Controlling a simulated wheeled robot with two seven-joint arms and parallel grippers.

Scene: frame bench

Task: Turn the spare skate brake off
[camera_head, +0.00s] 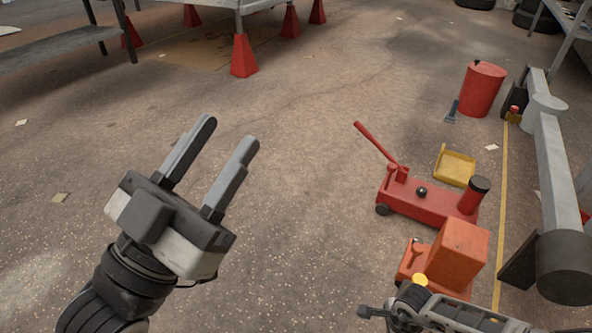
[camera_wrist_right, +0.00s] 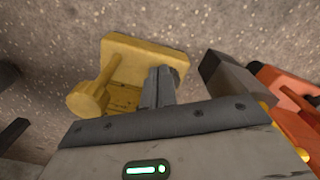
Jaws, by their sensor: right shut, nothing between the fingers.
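No part is labelled as the spare skate or its brake. In the right wrist view, a yellow plate (camera_wrist_right: 145,62) carries a short arm ending in a round yellow knob (camera_wrist_right: 88,100). My right gripper (camera_wrist_right: 158,82) is shut and empty, its fingers over the plate, right of the knob; contact cannot be told. An orange unit (camera_wrist_right: 283,90) with yellow round parts is at the right. In the head view, an orange block on a low base (camera_head: 460,252) stands beside my right arm (camera_head: 440,312), with a yellow round part (camera_head: 420,280) near it. My left gripper (camera_head: 230,132) is open and empty.
A red floor jack (camera_head: 425,203) with a raised handle stands behind the orange block. Beyond are a yellow tray (camera_head: 457,167) and a red drum (camera_head: 481,90). A grey beam (camera_head: 555,170) lines the right. The middle floor is clear.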

